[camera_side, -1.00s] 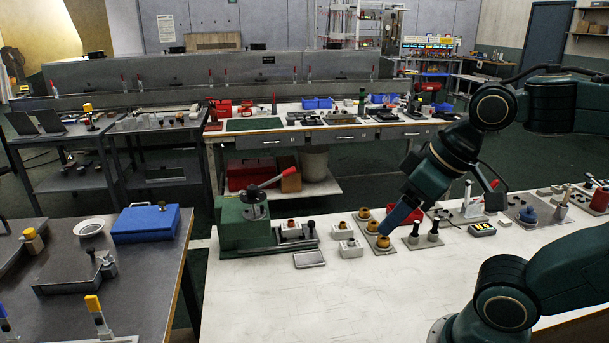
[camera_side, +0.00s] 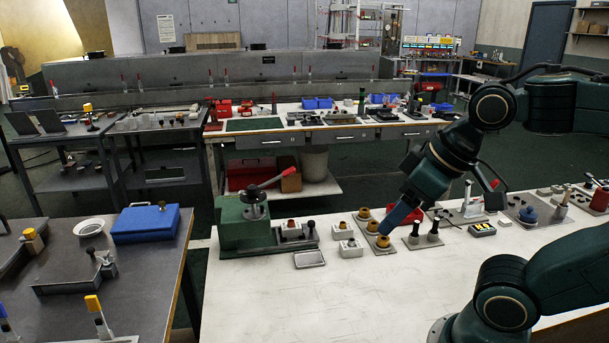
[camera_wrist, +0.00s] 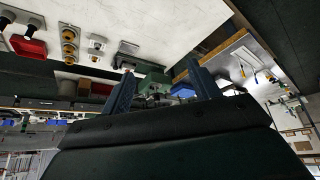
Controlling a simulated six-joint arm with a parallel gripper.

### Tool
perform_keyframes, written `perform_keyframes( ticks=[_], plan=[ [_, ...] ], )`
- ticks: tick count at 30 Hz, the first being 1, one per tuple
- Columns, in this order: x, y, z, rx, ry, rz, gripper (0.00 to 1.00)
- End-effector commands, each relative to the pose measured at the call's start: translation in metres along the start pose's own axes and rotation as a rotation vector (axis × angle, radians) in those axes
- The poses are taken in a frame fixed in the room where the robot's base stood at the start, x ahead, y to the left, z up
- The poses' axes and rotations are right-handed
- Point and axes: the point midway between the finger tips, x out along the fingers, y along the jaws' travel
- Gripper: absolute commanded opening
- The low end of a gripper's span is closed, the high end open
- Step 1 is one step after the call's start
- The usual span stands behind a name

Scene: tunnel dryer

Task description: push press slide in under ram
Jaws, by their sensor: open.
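The green press (camera_side: 243,222) stands at the left end of the white bench, with a red-handled lever on top. The press also shows in the wrist view (camera_wrist: 152,82), beyond the fingers. The ram's underside is not clear. My gripper (camera_side: 391,228) is over the bench right of the slide, near the brass pieces and apart from the slide. In the wrist view the two blue fingers (camera_wrist: 160,85) are spread and empty.
A plate with brass pieces (camera_side: 362,220), a white block with a brass top (camera_side: 350,248) and a shallow grey tray (camera_side: 309,259) are near the slide. Two dark-knobbed posts (camera_side: 423,235) stand right of my gripper. The bench front is clear.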

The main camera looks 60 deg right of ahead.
Motion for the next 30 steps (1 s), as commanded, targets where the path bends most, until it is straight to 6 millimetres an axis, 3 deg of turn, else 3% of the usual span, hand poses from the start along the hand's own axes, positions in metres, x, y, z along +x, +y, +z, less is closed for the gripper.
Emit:
perform_keyframes(
  ticks=[5,9,14,20,30],
  plan=[
    [0.0,0.0,0.0,0.0,0.0,0.0,0.61],
    [0.0,0.0,-0.001,0.0,-0.001,0.0,0.45],
    [-0.001,0.002,-0.008,-0.001,-0.01,0.004,0.45],
    [0.0,0.008,-0.034,-0.002,-0.041,0.017,0.45],
    [0.014,0.032,-0.101,-0.008,-0.122,0.041,0.45]
  ],
)
